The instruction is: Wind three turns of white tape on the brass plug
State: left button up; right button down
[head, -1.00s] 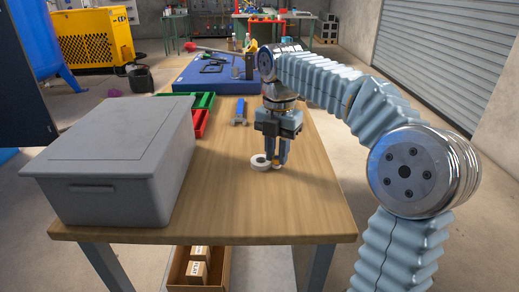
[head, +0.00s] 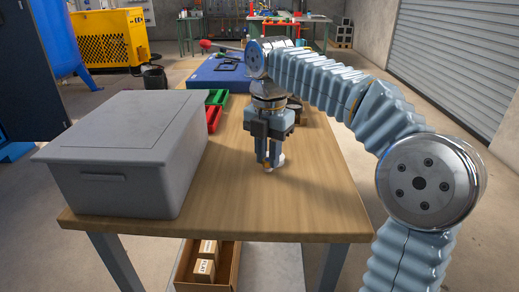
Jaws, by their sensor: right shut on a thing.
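My right gripper (head: 268,164) points straight down over the middle of the wooden table (head: 310,195). Its fingers are shut on a small brass-coloured piece, the brass plug (head: 267,168), which shows only slightly between the fingertips. The white tape roll (head: 280,160) is just behind and to the right of the fingertips, partly hidden by the right finger. I cannot tell whether the tape touches the plug, or whether any tape is on it. My left gripper is not in view.
A large grey lidded box (head: 125,150) fills the table's left side. Green (head: 217,97) and red (head: 213,117) bins stand behind it. The table's front and right are clear.

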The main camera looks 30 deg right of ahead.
jog(key=d+p, duration=0.1)
jog(key=d, duration=0.2)
jog(key=s+d+p, duration=0.1)
jog(key=d, duration=0.1)
jog(key=shift+r+p, duration=0.3)
jog(key=shift+r, duration=0.1)
jog(key=w, duration=0.1)
jog(key=w+d, duration=0.1)
jog(key=w, duration=0.1)
jog(key=w+d, duration=0.1)
jog(key=shift+w+d+f, duration=0.15)
jog(key=shift+f, duration=0.25)
jog(key=w+a, duration=0.3)
jog(key=shift+w, duration=0.25)
notch_tip(320, 180, up, 5)
jog(key=shift+w+a+f, duration=0.1)
jog(key=shift+a, duration=0.05)
jog(key=shift+r, duration=0.65)
